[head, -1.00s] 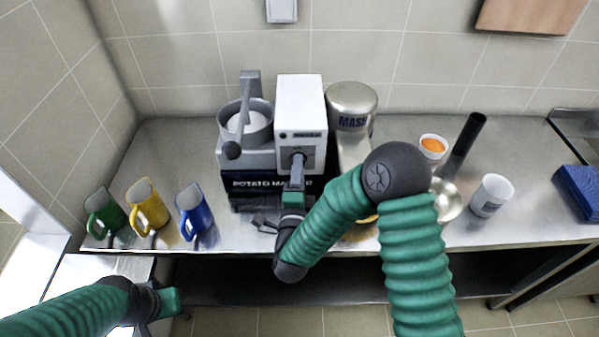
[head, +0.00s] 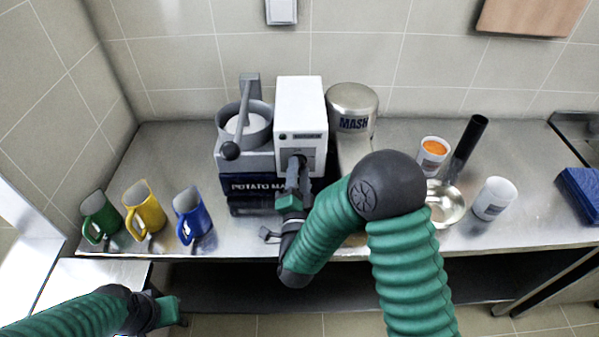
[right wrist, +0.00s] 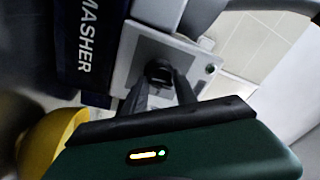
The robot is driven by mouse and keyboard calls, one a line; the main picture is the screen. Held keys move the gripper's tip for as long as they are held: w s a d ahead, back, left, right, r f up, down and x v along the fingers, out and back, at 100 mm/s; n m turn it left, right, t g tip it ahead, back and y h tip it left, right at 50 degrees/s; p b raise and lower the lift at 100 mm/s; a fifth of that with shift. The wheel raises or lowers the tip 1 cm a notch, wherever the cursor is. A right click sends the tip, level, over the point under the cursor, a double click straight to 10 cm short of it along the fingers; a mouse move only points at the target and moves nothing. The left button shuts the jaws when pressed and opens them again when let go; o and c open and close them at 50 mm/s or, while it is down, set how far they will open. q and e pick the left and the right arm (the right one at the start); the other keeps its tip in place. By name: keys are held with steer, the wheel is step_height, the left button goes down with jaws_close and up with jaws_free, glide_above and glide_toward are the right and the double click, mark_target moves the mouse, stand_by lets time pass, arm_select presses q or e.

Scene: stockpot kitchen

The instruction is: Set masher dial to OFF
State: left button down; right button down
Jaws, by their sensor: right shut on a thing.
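The potato masher (head: 301,98) stands against the back wall, a white box with a grey front panel beside a grey hopper, on a navy base. Its dial (right wrist: 158,70) is a dark knob on the grey panel in the right wrist view. My right gripper (head: 297,168) is at the front panel in the head view, shut on the dial; in the right wrist view its two dark fingers (right wrist: 160,84) are on either side of the knob. The dial's markings are not readable. My left gripper (head: 168,309) hangs low at the left, away from the masher; its jaws are unclear.
Green (head: 100,216), yellow (head: 146,209) and blue (head: 193,214) jugs stand on the counter at left. A MASH canister (head: 353,103) stands right of the masher. A metal bowl (head: 447,205), white cup (head: 494,198) and orange-filled cup (head: 433,150) are farther right.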

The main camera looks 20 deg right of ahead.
steer(key=shift+a+f, duration=0.15)
steer(key=shift+f, duration=0.15)
steer(key=c, duration=1.4)
jaws_free()
steer(key=o, duration=0.4)
steer(key=shift+w+a, duration=0.1)
steer(key=shift+w, duration=0.1)
steer(key=shift+s+r, duration=0.1)
steer(key=shift+s, duration=0.05)
steer(key=v, duration=1.1)
steer(key=shift+s+a, duration=0.2)
steer(key=shift+s, duration=0.15)
